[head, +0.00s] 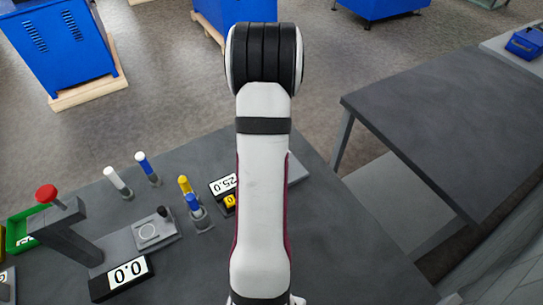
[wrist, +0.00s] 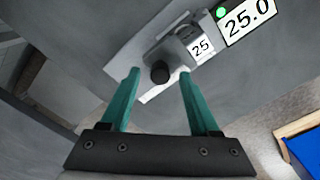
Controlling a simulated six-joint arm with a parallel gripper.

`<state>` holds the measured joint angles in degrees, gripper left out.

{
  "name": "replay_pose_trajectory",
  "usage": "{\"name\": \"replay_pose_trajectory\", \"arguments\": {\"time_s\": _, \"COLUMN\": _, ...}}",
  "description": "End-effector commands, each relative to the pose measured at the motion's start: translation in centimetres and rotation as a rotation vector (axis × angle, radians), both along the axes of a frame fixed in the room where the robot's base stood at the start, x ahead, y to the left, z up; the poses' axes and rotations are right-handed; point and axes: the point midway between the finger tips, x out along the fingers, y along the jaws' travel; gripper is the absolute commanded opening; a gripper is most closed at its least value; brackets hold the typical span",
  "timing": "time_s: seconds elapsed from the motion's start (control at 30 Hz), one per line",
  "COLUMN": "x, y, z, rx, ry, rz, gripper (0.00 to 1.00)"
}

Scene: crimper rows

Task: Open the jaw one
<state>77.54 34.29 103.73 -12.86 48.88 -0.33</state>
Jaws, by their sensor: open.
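In the wrist view my gripper (wrist: 160,75) is open, with its two teal fingers apart. A black knob (wrist: 160,73) shows between the fingertips; I cannot tell whether they touch it. The knob sits on a grey device (wrist: 178,47) with a white label reading 25 (wrist: 201,48). A display reading 25.0 (wrist: 248,18) with a green light stands beside it. In the head view this display (head: 223,185) is partly covered by my arm, and my gripper is hidden. No part is clearly marked as jaw one.
A green bin (head: 20,228) is far left.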

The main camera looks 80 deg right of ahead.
Motion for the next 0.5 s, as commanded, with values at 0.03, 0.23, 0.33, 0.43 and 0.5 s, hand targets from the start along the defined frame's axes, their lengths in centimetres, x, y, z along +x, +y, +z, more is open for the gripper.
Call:
{"name": "replay_pose_trajectory", "arguments": {"time_s": 0.03, "x": -0.01, "y": 0.02, "z": -0.50, "rx": 0.001, "ry": 0.000, "rz": 0.000, "gripper": 0.62}}
{"name": "replay_pose_trajectory", "arguments": {"time_s": 0.23, "x": 0.01, "y": 0.00, "z": -1.34, "rx": -0.001, "ry": 0.000, "rz": -0.001, "gripper": 0.62}}
{"name": "replay_pose_trajectory", "arguments": {"time_s": 0.33, "x": 0.02, "y": 0.00, "z": -1.33, "rx": -0.001, "ry": 0.000, "rz": -0.001, "gripper": 0.62}}
{"name": "replay_pose_trajectory", "arguments": {"time_s": 0.43, "x": 0.02, "y": 0.00, "z": -1.31, "rx": -0.001, "ry": 0.000, "rz": 0.000, "gripper": 0.60}}
{"name": "replay_pose_trajectory", "arguments": {"time_s": 0.5, "x": 0.02, "y": -0.01, "z": -1.30, "rx": -0.001, "ry": 0.000, "rz": 0.000, "gripper": 0.48}}
